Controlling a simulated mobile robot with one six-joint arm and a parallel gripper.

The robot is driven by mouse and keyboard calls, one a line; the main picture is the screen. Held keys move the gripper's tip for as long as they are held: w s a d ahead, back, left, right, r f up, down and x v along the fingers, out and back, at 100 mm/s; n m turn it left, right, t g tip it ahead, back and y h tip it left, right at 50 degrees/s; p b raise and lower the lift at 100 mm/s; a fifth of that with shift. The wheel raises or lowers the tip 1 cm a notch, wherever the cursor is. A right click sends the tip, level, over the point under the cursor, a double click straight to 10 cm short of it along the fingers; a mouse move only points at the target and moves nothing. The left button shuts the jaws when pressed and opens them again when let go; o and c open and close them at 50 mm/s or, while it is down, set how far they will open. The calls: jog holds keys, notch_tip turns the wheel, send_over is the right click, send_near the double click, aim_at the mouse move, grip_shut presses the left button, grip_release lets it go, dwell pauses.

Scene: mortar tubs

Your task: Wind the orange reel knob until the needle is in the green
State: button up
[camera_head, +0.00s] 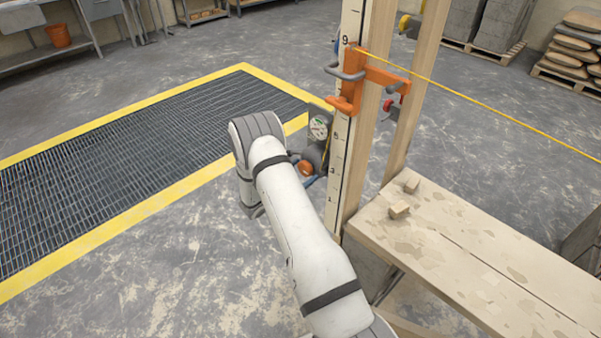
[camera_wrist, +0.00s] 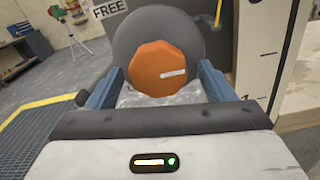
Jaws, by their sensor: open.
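The orange reel knob (camera_wrist: 162,70) faces me in the wrist view, faceted, with a white mark pointing right. It sits in front of a round grey reel body (camera_wrist: 128,34). My gripper (camera_wrist: 162,80) is open, one blue finger on each side of the knob; I cannot tell whether either finger touches it. In the head view the knob (camera_head: 306,168) shows beside my arm, low on the post side. My fingers are mostly hidden there.
A marked wooden post (camera_head: 342,150) stands right of the reel, with an orange clamp (camera_head: 362,80) and a yellow line running right. A plank bench (camera_head: 470,250) is at the right. A yellow-edged floor grate (camera_head: 150,140) lies left.

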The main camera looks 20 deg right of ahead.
jog(key=shift+c, duration=0.5)
jog(key=c, duration=0.9)
jog(key=shift+f+m+b, duration=0.15)
jog(key=shift+m+b, duration=0.15)
jog(key=shift+b, duration=0.35)
jog(key=m+b, duration=2)
jog(key=b, duration=1.7)
jog(key=shift+w, duration=0.1)
jog(key=m+b, duration=0.1)
jog(key=b, duration=0.2)
jog(key=shift+r, duration=0.3)
